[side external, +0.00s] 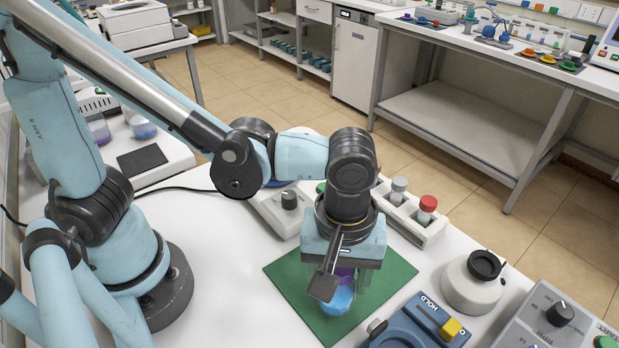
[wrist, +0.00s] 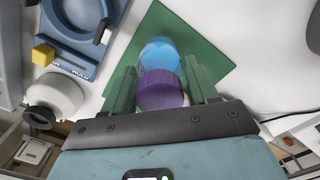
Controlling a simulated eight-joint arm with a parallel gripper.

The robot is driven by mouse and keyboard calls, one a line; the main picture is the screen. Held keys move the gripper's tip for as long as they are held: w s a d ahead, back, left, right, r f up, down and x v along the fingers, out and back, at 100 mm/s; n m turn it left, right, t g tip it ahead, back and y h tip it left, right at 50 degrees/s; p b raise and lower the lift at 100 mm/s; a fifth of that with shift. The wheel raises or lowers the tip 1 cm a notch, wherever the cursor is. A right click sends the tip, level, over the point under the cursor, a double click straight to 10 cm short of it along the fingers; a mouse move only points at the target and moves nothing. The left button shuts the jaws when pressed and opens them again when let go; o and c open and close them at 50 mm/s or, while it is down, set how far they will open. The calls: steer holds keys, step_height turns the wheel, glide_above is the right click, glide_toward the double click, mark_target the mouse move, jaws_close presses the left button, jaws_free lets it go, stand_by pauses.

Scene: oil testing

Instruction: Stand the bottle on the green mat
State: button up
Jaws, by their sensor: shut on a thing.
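The bottle has a purple upper part (side external: 346,273) and a blue lower part (side external: 337,300). It also shows in the wrist view, purple (wrist: 160,90) near my gripper and blue (wrist: 160,56) beyond. My gripper (side external: 341,280) points down over the green mat (side external: 290,275) and is shut on the bottle, with a finger on each side of the purple part; the fingers show in the wrist view (wrist: 161,82). The bottle is above or on the middle of the mat, roughly upright. I cannot tell whether its base touches the mat. My gripper hides part of it in the side view.
A blue device (side external: 418,325) with a yellow knob sits close to the mat's front right edge. A white round device (side external: 472,285) stands farther right. A white rack (side external: 415,215) with capped tubes and a knobbed white unit (side external: 285,207) stand behind the mat.

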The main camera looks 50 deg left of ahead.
steer(key=shift+f, duration=0.85)
steer(key=shift+f, duration=0.15)
steer(key=o, duration=1.2)
steer(key=shift+c, duration=0.2)
step_height(320, 180, up, 12)
steer(key=shift+r, duration=0.1)
steer(key=shift+w+a, duration=0.15)
steer(key=shift+a, duration=0.1)
steer(key=w+a+f+m+t, duration=0.1)
steer(key=w+a+m+t, duration=0.1)
steer(key=a, duration=0.8)
steer(key=w+a+f+m+t, duration=0.2)
steer(key=a+m+t, duration=0.3)
steer(key=a, duration=0.5)
steer(key=shift+w+a+m, duration=0.3)
steer(key=shift+w+m, duration=0.55)
steer(key=shift+m, duration=0.15)
